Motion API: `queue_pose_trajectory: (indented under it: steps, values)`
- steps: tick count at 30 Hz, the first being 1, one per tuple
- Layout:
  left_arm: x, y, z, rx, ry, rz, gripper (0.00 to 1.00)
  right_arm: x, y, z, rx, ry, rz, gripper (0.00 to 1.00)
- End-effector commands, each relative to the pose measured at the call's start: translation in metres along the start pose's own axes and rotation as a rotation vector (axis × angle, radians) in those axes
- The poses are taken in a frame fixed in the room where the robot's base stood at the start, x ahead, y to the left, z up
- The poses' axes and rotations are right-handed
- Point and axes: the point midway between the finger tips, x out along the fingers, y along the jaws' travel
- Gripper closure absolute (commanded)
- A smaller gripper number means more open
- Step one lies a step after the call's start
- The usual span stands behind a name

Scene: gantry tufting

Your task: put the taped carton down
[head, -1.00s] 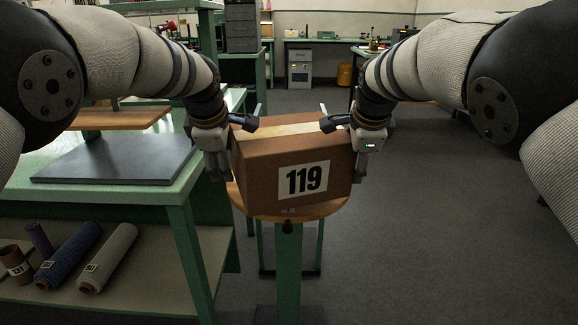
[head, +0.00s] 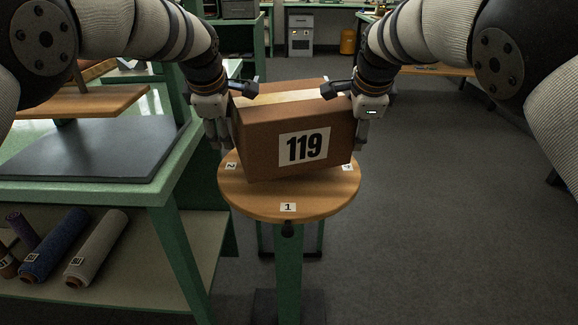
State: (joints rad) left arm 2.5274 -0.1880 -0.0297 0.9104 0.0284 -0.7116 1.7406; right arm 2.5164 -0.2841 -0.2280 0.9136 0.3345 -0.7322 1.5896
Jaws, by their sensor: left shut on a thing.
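The taped carton (head: 255,152) is a brown box with pale tape along its top and a white label reading 119. It is slightly tilted, over the round wooden top (head: 290,210) of a green-legged stand. I cannot tell whether its underside touches the top. My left gripper (head: 236,108) is shut on the carton's left side, one finger reaching over the upper edge. My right gripper (head: 345,108) holds the right side the same way. The carton hides the back of the round top; labels 1, 2 and part of another show on it.
A green workbench (head: 150,192) with a dark grey slab (head: 95,150) stands close on the left. Several rolls, one blue (head: 55,245), lie on its lower shelf. Grey floor (head: 440,220) is open on the right. A grey cabinet (head: 300,36) stands far back.

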Motion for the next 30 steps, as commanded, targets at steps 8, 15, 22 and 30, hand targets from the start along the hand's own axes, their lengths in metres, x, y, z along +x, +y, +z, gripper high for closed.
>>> queue_pose_trajectory:
  steps: [8,15,22,30]
  values:
    - [0.013,-0.012,0.019,0.013,-0.029,-0.007,0.50,0.012,0.006,0.017,0.006,-0.030,-0.011,0.50]
    - [0.025,-0.019,0.019,0.012,-0.029,-0.006,0.50,0.023,0.013,0.017,0.006,-0.030,-0.012,0.50]
    - [0.030,-0.022,0.016,0.011,-0.029,-0.008,0.50,0.029,0.016,0.014,0.007,-0.029,-0.011,0.50]
    - [0.030,-0.021,-0.018,0.009,-0.026,-0.006,0.28,0.029,0.017,-0.021,0.006,-0.025,-0.008,0.50]
